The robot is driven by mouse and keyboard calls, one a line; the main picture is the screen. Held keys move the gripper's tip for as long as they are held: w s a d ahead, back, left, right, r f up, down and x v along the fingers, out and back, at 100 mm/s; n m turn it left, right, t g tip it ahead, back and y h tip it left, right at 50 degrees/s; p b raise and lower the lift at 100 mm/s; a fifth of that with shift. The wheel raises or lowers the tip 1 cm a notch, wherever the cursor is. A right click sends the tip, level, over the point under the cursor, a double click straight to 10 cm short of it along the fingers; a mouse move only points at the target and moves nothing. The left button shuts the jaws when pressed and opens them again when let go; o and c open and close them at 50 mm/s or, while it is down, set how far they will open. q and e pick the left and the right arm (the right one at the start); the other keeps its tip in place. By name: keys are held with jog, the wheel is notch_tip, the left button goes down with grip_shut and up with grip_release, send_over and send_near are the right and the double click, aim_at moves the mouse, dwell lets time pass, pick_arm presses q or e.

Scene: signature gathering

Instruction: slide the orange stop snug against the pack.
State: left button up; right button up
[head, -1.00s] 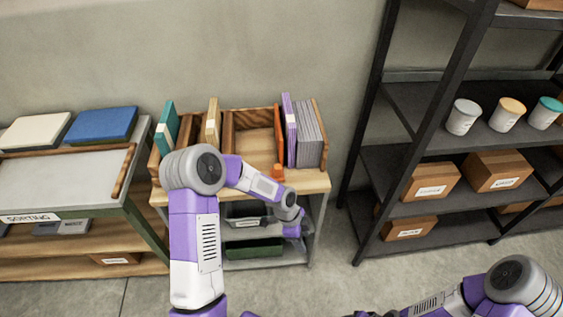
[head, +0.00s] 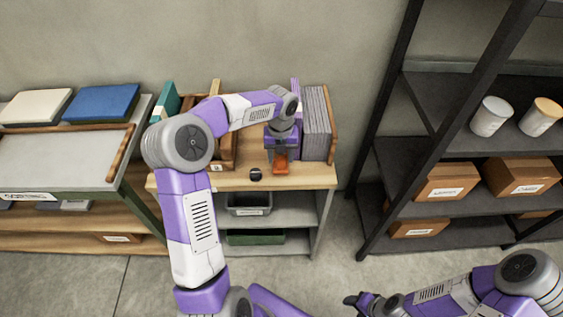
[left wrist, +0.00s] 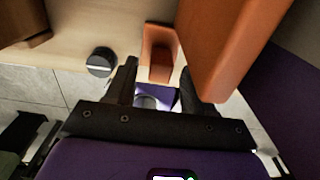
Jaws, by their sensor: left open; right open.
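The orange stop (head: 281,167) stands at the front of the wooden rack; in the head view mostly its low front tab shows. In the left wrist view its tab (left wrist: 160,48) lies just beyond and between my open fingers, with a tall orange plate (left wrist: 228,45) to the right. My left gripper (left wrist: 157,82) is open; in the head view it hangs over the stop and hides much of it. The pack of grey sheets (head: 316,122) stands upright right of the stop, with a purple board (head: 295,88) at its left. Any gap is hidden. My right gripper (head: 360,302) is open and empty at lower right.
A black round knob (head: 256,173) sits on the bench front left of the stop; the left wrist view shows it too (left wrist: 100,62). A wooden end panel (head: 331,118) closes the rack on the right. A dark shelf unit (head: 400,170) stands further right.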

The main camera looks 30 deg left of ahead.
pick_arm(q)
jog(key=shift+f+b, duration=0.35)
jog(key=shift+f, duration=1.05)
grip_shut()
